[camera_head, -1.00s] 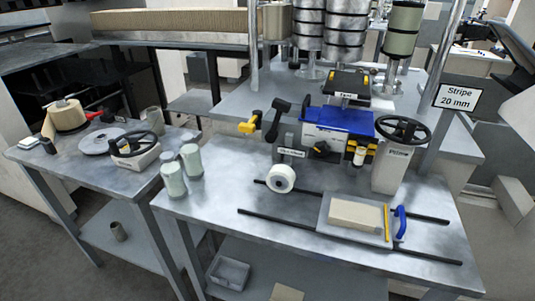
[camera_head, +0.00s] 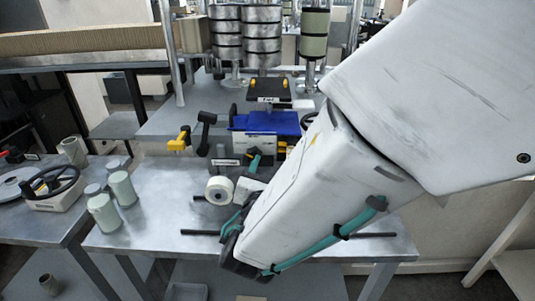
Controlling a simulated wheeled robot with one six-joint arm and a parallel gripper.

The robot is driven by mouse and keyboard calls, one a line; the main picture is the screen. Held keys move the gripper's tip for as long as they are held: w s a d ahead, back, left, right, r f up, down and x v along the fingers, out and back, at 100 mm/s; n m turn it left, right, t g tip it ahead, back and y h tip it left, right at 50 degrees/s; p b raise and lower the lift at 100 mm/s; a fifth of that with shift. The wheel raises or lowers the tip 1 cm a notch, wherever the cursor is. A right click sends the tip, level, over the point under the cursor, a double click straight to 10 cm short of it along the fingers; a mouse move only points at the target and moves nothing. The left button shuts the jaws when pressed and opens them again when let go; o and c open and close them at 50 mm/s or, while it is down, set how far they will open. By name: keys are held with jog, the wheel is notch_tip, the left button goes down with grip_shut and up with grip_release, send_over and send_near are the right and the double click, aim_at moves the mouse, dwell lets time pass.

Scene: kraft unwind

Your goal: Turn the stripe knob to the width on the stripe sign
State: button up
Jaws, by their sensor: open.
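The blue-topped machine (camera_head: 268,122) stands on the metal bench. My white arm covers its right side. My gripper (camera_head: 254,160) shows as small teal and dark parts at the machine's lower front. It is open, and its fingers are small and partly hidden. It is where a dark knob sat on the machine's front in the earlier view. The knob cannot be made out now, so I cannot tell whether the fingers touch it or where it points. The stripe sign, which read "Stripe 20 mm" earlier, is not visible now.
A white roll (camera_head: 219,190) stands left of my gripper. A yellow-tipped handle (camera_head: 179,141) and a black handle (camera_head: 205,130) rise at the machine's left. Grey-green cylinders (camera_head: 121,188) stand at the bench's left. A handwheel (camera_head: 52,184) sits on the left table.

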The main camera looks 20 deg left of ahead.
aim_at(254, 155)
jog(key=s+a+f+n+y, duration=0.2)
jog(key=a, duration=0.2)
jog(key=shift+y, duration=0.3)
jog(key=x, duration=0.7)
jog(key=shift+w+a+r, duration=0.15)
jog(key=shift+w, duration=0.2)
jog(key=c, duration=1)
